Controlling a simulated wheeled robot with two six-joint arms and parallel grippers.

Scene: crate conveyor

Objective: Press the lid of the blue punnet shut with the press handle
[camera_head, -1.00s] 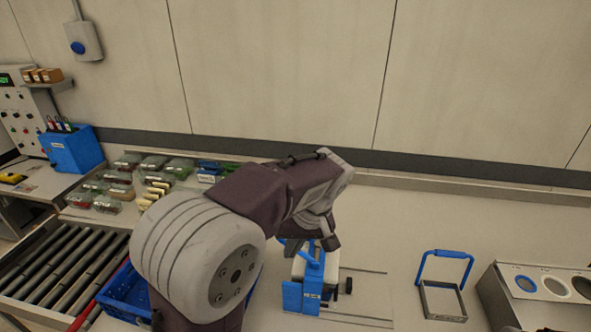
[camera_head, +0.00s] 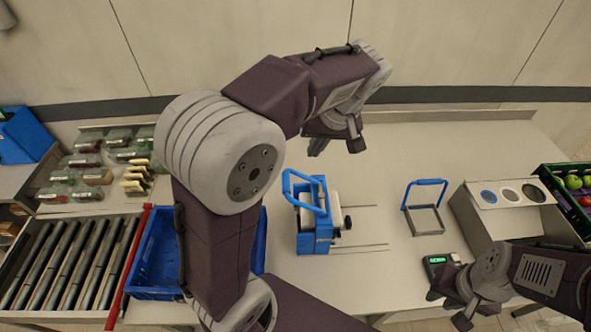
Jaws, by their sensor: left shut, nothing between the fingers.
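A blue device (camera_head: 312,240) with a looped blue bar (camera_head: 290,186) and a white part (camera_head: 335,215) stands mid-table. To its right is a small metal frame (camera_head: 425,220) with a raised blue handle (camera_head: 427,182). I cannot tell which is the press. No blue punnet or lid can be clearly made out. My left gripper (camera_head: 336,146) is shut and empty, above and behind the blue device and apart from it in the picture. My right gripper (camera_head: 449,308) is low at the right, near the front table edge; its jaw opening is unclear.
A blue crate (camera_head: 152,293) stands left, partly behind my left arm, beside a roller conveyor (camera_head: 65,265). Packed punnets (camera_head: 100,165) sit at the back left. A steel box with round holes (camera_head: 508,220) and a small display device (camera_head: 437,262) are at right. Table space behind the frame is clear.

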